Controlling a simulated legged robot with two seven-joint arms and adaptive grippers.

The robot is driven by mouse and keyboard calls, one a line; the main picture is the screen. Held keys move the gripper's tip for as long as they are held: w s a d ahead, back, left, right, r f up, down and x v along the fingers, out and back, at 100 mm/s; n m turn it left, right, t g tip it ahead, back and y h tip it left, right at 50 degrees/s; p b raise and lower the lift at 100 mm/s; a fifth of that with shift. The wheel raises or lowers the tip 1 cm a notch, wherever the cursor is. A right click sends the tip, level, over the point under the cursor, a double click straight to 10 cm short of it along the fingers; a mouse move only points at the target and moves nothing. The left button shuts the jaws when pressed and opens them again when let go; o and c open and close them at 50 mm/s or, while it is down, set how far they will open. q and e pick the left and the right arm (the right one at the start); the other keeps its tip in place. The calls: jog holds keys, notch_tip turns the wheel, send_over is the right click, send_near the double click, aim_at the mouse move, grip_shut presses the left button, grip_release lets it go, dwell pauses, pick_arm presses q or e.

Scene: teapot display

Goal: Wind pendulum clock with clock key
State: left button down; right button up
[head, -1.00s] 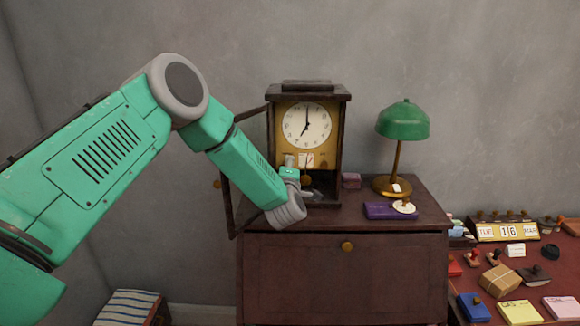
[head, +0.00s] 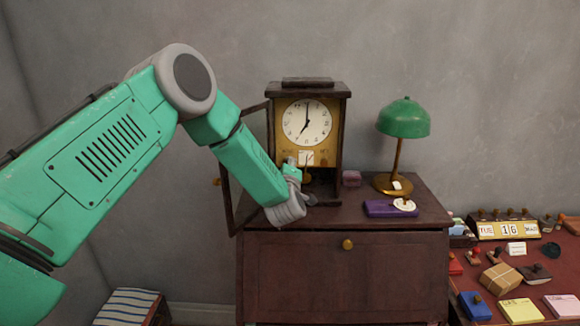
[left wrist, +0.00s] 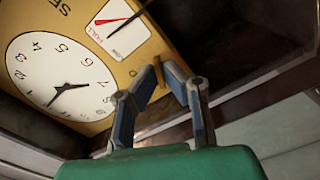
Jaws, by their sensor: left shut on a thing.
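The pendulum clock (head: 306,121) stands upright on a dark red cabinet, with its dial and gold front plate showing. Its framed door (head: 228,190) hangs open at the left. My left gripper (left wrist: 161,74) reaches into the lower front of the clock case; its fingers are shut on a small brass piece, which looks like the clock key (left wrist: 152,77). The wrist view shows this piece against the edge of the gold plate, near the gauge (left wrist: 117,26) with a red needle. I cannot tell whether it sits in a hole. My right gripper is out of view.
A green lamp (head: 403,118) and a purple box (head: 380,209) stand right of the clock on the cabinet top (head: 345,218). A lower desk at the right holds stamps, pads and a calendar.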

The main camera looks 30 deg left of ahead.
pick_arm(q)
jog(key=shift+w+r+m+b, duration=0.1)
jog(key=shift+m+b, duration=0.15)
jog(key=shift+m, duration=2.5)
jog(key=shift+r+m+b, duration=0.15)
jog(key=shift+m+b, duration=0.05)
jog(key=shift+m, duration=2.6)
jog(key=shift+w+r+m+b, duration=0.1)
jog(key=shift+m+b, duration=0.15)
jog(key=shift+m, duration=2.5)
jog(key=c, duration=1.7)
grip_release()
jog(key=shift+s+f, duration=0.1)
jog(key=shift+s, duration=0.05)
